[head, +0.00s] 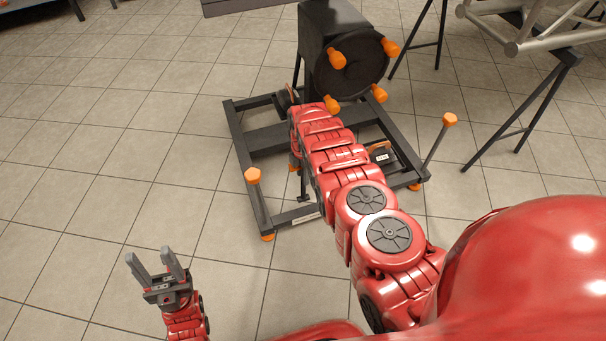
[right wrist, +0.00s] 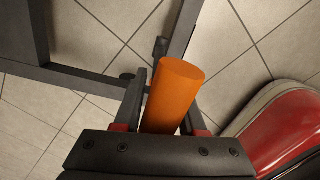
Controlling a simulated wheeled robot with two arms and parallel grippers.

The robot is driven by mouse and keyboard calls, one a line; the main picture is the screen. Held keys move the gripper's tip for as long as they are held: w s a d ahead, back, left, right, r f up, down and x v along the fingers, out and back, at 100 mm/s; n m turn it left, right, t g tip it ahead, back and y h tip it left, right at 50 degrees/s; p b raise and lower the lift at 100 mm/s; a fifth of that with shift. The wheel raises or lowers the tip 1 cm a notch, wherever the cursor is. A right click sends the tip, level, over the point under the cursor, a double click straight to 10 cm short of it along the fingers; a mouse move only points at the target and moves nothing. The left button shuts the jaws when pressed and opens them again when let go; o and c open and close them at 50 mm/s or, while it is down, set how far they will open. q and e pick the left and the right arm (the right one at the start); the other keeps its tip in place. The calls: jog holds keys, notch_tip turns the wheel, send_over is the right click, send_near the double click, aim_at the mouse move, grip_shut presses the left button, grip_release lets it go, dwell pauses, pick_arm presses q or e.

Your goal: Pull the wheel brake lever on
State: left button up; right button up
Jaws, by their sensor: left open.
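The dark wheel stand has a black disc (head: 350,72) with several orange knobs, on a low black frame (head: 252,192). An orange cylindrical handle (right wrist: 172,95) fills the space between the fingers of my right gripper (right wrist: 165,108) in the right wrist view. The fingers lie close along both sides; whether they press on it is unclear. In the head view my right arm reaches over the frame and hides that gripper and handle. I cannot tell the lever's position. My left gripper (head: 155,268) is open and empty over the floor at the lower left, away from the stand.
Orange-topped posts stand at the frame's near left (head: 253,175) and right (head: 449,119). A metal truss (head: 515,45) rests on black trestle legs at the upper right. The tiled floor left of the frame is clear.

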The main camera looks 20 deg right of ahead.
grip_shut()
dwell(1.1)
